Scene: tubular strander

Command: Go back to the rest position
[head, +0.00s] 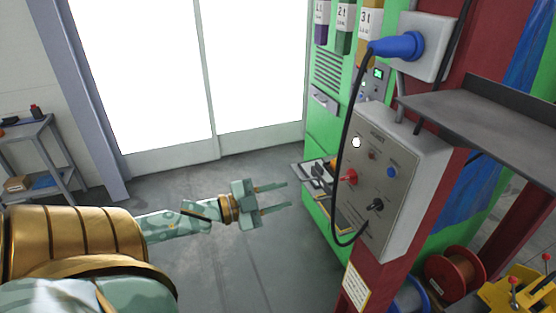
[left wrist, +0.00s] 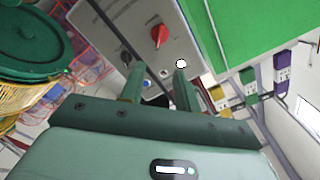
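My left gripper (head: 272,198) reaches in from the left in the head view, over open floor. Its two fingers are apart with nothing between them, pointing at the grey control box. In the left wrist view the same gripper (left wrist: 158,84) shows two spread fingers with the control box beyond them. The grey control box (head: 385,160) hangs on a red post and carries a red knob (head: 347,177), a black knob, a blue button and a white lamp. The fingers are apart from the box. My right gripper is not in view.
A blue plug (head: 398,45) with a black cable hangs above the box. A grey shelf (head: 485,120) juts out at right. A green cabinet (head: 325,130) stands behind, with a small tray. Wire spools (head: 455,272) lie at lower right. A grey side table (head: 35,150) is at far left. The middle floor is clear.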

